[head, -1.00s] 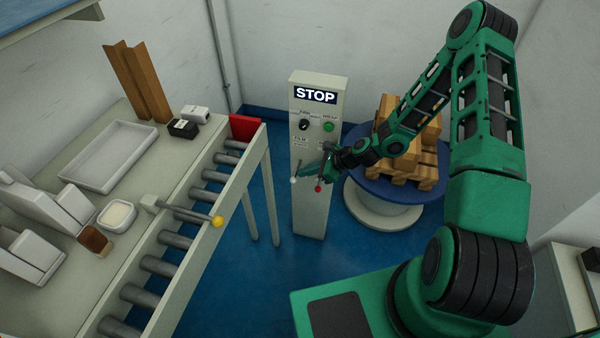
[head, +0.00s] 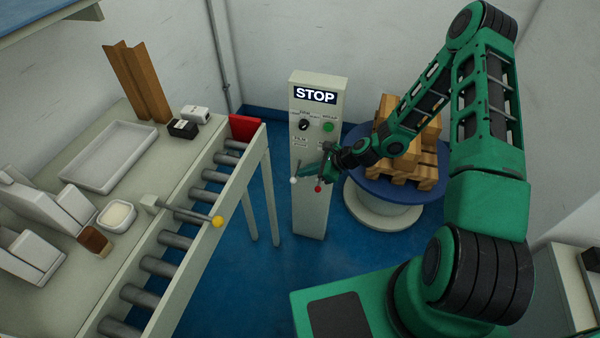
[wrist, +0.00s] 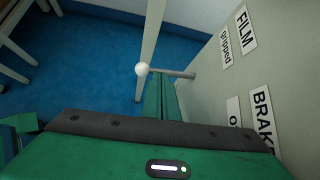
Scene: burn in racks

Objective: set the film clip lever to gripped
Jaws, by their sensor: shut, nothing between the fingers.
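The film clip lever, a thin metal rod with a white ball (head: 293,180), sticks out from the grey control post (head: 311,218) under its STOP sign. In the wrist view the white ball (wrist: 142,69) is at centre left, with its rod running right to the panel. A label reading "FILM gripped" (wrist: 234,35) is on the panel above the rod. My gripper (head: 304,175) is shut and empty, close beside the lever. In the wrist view its fingertips (wrist: 163,82) reach the rod, near the ball; I cannot tell whether they touch.
A red-ball lever (head: 318,188), by the BRAKE label (wrist: 262,118), is close under my gripper. A black knob (head: 304,124) and green button (head: 327,127) are higher on the post. A turntable (head: 385,190) with boxes stands right; a roller conveyor (head: 240,160) stands left.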

